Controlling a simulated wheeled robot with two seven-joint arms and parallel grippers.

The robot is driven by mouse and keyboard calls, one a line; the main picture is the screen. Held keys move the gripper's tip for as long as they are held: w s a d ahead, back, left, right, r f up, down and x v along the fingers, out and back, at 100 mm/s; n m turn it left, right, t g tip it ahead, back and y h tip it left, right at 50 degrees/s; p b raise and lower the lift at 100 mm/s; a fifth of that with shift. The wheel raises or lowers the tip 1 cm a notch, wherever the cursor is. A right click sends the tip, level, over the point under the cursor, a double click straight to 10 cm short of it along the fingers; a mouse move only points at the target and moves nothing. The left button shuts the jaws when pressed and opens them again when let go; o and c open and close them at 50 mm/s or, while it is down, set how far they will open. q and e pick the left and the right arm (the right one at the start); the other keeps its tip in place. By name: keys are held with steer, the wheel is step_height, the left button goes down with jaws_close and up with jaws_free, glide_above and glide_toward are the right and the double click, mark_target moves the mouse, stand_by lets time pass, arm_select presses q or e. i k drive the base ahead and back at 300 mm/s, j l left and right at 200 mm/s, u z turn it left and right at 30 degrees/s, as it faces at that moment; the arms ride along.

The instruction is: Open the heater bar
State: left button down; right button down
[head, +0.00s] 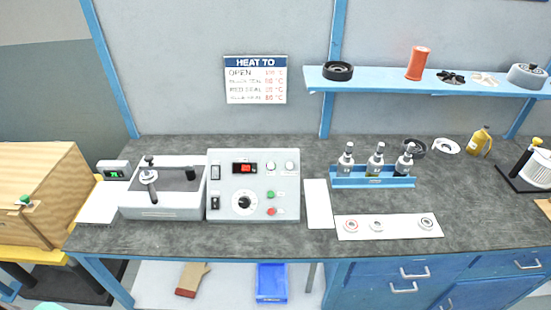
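I cannot tell whether the bar is latched. Beside it on the right is a grey control box (280,210) with a lit red display, a dial, a green button and a red button. Neither of my grippers is in view.
A wooden box (40,190) is at the far left. A "HEAT TO" sign (255,79) hangs above.

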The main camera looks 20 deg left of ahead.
mark_target(148, 158)
steer(key=u, duration=1.35)
